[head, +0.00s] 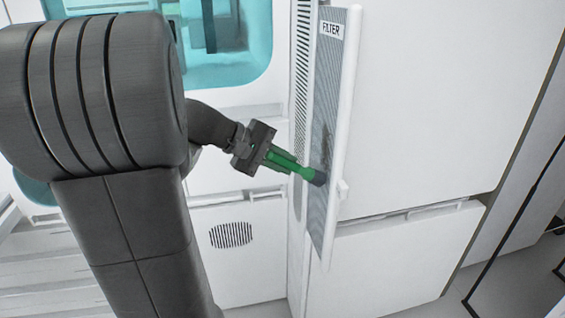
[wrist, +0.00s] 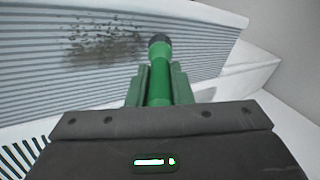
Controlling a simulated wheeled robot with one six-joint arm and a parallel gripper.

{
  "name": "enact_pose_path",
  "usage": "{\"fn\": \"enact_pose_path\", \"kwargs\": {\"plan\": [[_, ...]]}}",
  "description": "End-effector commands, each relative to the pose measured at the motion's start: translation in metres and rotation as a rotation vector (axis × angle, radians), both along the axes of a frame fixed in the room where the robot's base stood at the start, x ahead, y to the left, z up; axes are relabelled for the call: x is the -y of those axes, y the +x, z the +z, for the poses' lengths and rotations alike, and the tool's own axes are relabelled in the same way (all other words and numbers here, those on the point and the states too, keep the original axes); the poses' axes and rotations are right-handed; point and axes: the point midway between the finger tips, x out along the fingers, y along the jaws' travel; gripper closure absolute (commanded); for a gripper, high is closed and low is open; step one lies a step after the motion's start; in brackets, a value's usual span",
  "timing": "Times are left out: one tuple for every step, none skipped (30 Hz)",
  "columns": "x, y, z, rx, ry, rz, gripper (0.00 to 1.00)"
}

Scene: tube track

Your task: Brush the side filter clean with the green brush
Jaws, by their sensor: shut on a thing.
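The side filter (head: 327,90) is a tall grey ribbed panel in a white frame marked FILTER. A dark dirt patch (head: 327,140) lies on its middle part, and it also shows at the upper left of the wrist view (wrist: 105,45). My gripper (head: 287,163) is shut on the green brush (head: 305,173). The brush's dark head (wrist: 159,41) is at the filter face, just below the dirt in the head view and right of it in the wrist view. I cannot tell whether the head touches the ribs.
White cabinet walls (head: 430,100) stand right of the filter. A round vent grille (head: 231,234) is on the lower panel, and a slotted vent (head: 303,50) is left of the filter. A teal-framed window (head: 240,50) is behind my arm. A dark rail (head: 515,235) stands at far right.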

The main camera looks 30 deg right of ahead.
Motion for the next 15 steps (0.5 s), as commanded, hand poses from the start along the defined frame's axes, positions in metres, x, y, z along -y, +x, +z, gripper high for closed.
{"fn": "enact_pose_path", "kwargs": {"plan": [[0.0002,-0.0001,0.0058,0.001,-0.001,0.0,1.0],[0.0002,-0.0001,0.0078,0.001,-0.001,0.0,1.0],[0.0002,-0.0001,0.0103,0.001,-0.001,0.0,1.0],[0.0003,-0.0001,0.0119,0.001,-0.001,0.0,1.0],[0.0002,-0.0001,0.0133,0.001,-0.001,0.0,1.0],[0.0002,-0.0001,0.0145,0.001,-0.001,0.0,1.0],[0.0002,-0.0001,0.015,0.001,-0.001,0.0,1.0],[0.0002,-0.0001,0.0152,0.001,-0.001,0.0,1.0],[0.0002,-0.0001,0.015,0.001,-0.001,0.0,1.0],[0.0002,-0.0001,0.0148,0.001,-0.001,0.0,1.0],[0.0002,-0.0001,0.0145,0.001,-0.001,0.0,1.0],[0.0002,0.0,0.0144,0.001,-0.001,0.0,1.0],[0.0002,-0.0001,0.0143,0.001,-0.001,0.0,1.0],[0.0002,-0.0001,0.0143,0.001,-0.001,0.0,1.0],[0.0002,-0.0001,0.0141,0.001,-0.001,0.0,1.0]]}}
